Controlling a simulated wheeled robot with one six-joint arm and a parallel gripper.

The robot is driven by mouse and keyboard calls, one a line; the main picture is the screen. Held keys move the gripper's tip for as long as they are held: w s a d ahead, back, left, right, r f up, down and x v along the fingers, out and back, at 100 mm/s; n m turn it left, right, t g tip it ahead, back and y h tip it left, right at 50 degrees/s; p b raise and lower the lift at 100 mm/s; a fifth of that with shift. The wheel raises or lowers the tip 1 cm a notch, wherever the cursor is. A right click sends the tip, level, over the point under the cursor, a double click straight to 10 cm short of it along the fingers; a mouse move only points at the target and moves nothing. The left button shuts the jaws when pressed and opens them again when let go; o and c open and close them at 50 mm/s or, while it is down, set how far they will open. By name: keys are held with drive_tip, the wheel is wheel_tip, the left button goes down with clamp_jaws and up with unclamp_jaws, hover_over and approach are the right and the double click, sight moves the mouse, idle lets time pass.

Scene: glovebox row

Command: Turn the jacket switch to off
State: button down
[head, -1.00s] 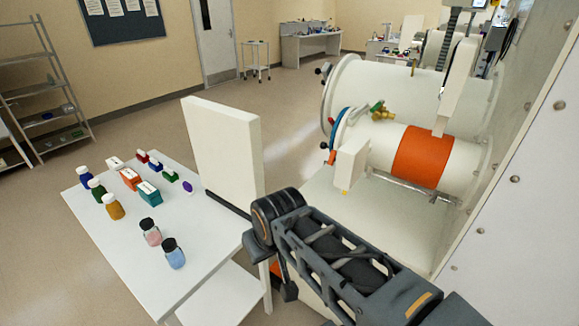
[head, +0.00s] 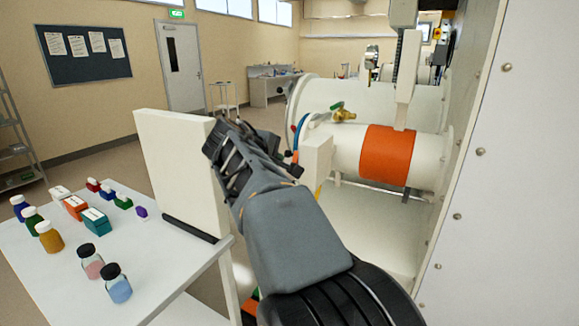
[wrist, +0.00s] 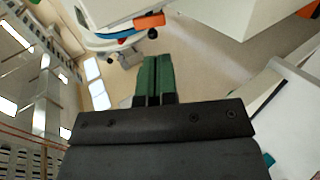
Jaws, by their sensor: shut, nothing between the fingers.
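The orange jacket (head: 385,155) is wrapped around the white horizontal cylinder in the head view. A white box (head: 316,160) stands at the cylinder's left end, partly behind my arm. I cannot make out a switch or its setting on it. In the wrist view my gripper (wrist: 153,62) has its two green fingers shut together with nothing between them. They point at open space over the floor, apart from the white equipment with an orange handle (wrist: 149,20) at the top. In the head view my arm reaches up and left, and the fingertips cannot be made out.
A white table (head: 160,275) with several bottles and small boxes stands at the left. An upright white panel (head: 180,170) rises at its right edge, close to my arm. A brass valve (head: 343,115) sits above the cylinder. A riveted white wall (head: 510,200) closes off the right.

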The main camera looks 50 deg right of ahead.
sight(296, 159)
drive_tip(key=x, duration=0.9)
drive_tip(key=shift+p, duration=0.3)
drive_tip(key=shift+f, duration=0.15)
